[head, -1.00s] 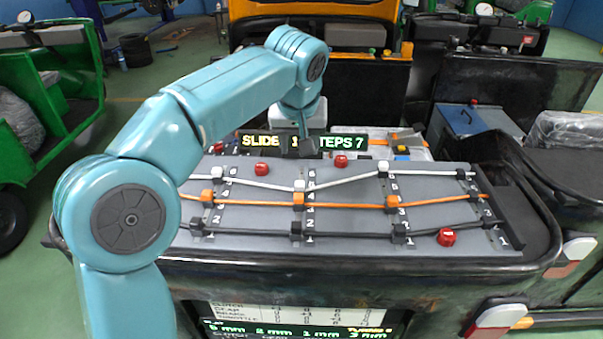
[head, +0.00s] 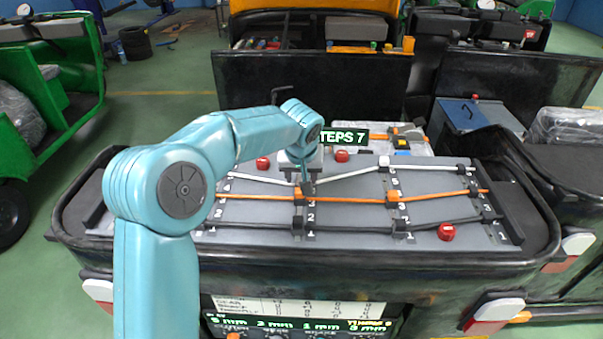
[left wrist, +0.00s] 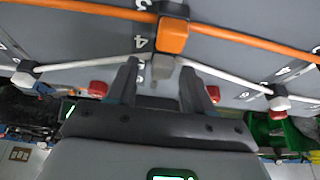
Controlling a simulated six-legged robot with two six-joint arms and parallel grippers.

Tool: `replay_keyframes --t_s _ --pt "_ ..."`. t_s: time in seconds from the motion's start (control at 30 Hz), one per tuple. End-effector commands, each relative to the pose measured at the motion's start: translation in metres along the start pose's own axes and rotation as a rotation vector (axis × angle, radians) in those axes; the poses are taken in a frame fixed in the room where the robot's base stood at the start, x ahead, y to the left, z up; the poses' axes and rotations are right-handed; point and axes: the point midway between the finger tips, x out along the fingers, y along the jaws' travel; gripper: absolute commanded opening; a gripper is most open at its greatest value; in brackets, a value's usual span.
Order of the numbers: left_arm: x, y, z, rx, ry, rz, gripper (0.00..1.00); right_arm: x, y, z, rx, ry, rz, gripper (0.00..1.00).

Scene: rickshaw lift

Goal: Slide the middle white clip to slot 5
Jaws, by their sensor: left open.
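A grey sloped board (head: 350,213) carries white, orange and black cables held by clips. The middle white clip (left wrist: 162,66) shows in the left wrist view between my left gripper's fingertips (left wrist: 158,70), close to the printed 4. My left gripper (head: 306,188) is open around it, with a finger on each side; contact cannot be told. In the head view the gripper hides most of this clip and the slot 5 mark beside it. The middle orange clip (left wrist: 172,35) sits just in front of the fingertips. The right white clip (head: 384,160) stands higher up the board. My right gripper is not in view.
Red knobs stand on the board, two (head: 342,156) along its far part and one (head: 446,232) at the near right. A lit sign (head: 343,137) stands behind the board, partly covered by my arm. A dark raised rim (head: 350,260) surrounds the board.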

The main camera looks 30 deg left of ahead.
Motion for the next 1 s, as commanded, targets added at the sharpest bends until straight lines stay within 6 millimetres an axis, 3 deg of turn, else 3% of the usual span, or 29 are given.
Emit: replay_keyframes --t_s 0.3,0.37,0.47,0.5,1.0 --pt "0.0043 0.0001 -0.0011 0.0 0.001 0.001 0.51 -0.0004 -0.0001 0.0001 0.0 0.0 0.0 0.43" --pt "0.0042 0.0001 -0.0011 0.0 0.001 0.0 0.35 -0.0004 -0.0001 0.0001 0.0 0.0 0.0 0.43" --pt "0.004 0.0002 -0.001 0.0 0.001 0.001 0.02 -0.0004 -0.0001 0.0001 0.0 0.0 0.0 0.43" --pt "0.004 0.0003 -0.001 0.0 0.001 0.001 0.0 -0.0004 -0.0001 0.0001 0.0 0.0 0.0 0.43" --pt "0.0042 0.0 -0.0037 0.0 0.003 0.0 0.0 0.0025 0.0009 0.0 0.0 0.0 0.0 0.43"
